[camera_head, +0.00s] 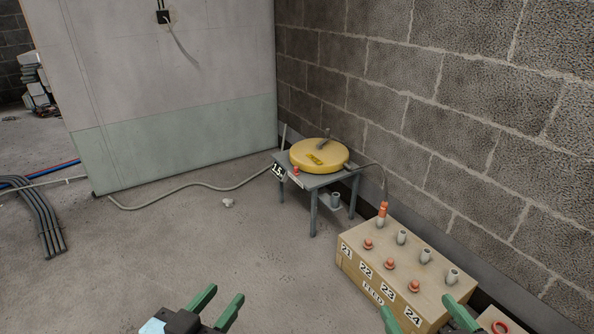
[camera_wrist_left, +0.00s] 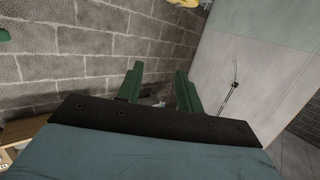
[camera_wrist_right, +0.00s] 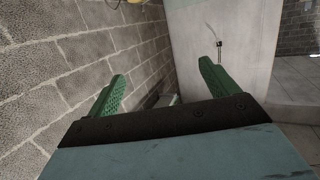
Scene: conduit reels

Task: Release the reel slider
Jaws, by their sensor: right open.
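A yellow reel (camera_head: 319,155) with a grey handle on top lies flat on a small grey table (camera_head: 314,183) against the block wall. A small red knob (camera_head: 295,171) sits at the table's front edge beside a black "15" label (camera_head: 279,171). I cannot tell for sure which part is the slider. My left gripper (camera_head: 223,291) is open and empty at the bottom of the head view, well short of the table. My right gripper (camera_head: 418,306) is open and empty in front of the wooden box. The wrist views also show both pairs of fingers apart.
A wooden "FEED" box (camera_head: 400,272) numbered 21 to 24, with red knobs and grey sockets, stands right of the table. An orange plug (camera_head: 382,210) with a cable stands at its back left. A hose (camera_head: 190,187) crosses the floor. Floor left of the table is mostly clear.

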